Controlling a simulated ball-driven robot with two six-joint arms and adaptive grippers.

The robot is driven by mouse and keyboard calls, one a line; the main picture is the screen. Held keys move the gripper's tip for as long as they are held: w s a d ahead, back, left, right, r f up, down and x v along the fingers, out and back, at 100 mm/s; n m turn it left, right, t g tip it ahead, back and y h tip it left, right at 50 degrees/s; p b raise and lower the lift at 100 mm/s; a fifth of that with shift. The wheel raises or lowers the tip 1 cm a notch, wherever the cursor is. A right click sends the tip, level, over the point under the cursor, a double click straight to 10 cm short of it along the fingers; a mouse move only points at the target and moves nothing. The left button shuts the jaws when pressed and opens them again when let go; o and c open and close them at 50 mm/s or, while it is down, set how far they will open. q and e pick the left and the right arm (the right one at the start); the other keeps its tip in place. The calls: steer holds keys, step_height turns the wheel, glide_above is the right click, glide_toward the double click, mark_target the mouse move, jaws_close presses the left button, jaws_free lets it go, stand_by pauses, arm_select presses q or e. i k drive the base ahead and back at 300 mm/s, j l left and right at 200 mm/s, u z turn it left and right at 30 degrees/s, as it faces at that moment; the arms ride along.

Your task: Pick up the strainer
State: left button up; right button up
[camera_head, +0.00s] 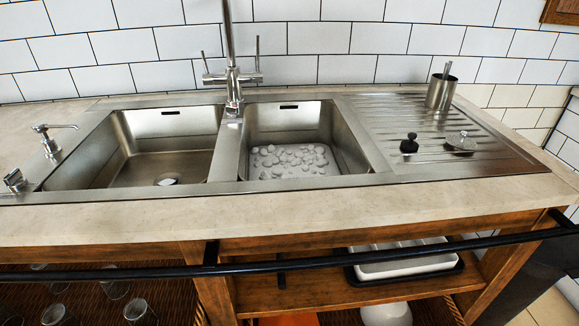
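A small round metal piece with an upright knob (462,141) lies on the ribbed drainboard at the right of the sink; it looks like a sink strainer. A small black plug-like piece (409,144) stands just left of it, apart from it. Neither gripper is in view.
A metal cup (441,92) holding a utensil stands at the drainboard's back. The right basin (256,125) has pale, pebble-like lumps at its bottom; the left basin (135,160) looks empty. A tall faucet (232,75) rises behind. A black rail (310,262) runs along the counter front.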

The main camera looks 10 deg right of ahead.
mark_target(462, 141)
steer(key=z, duration=1.4)
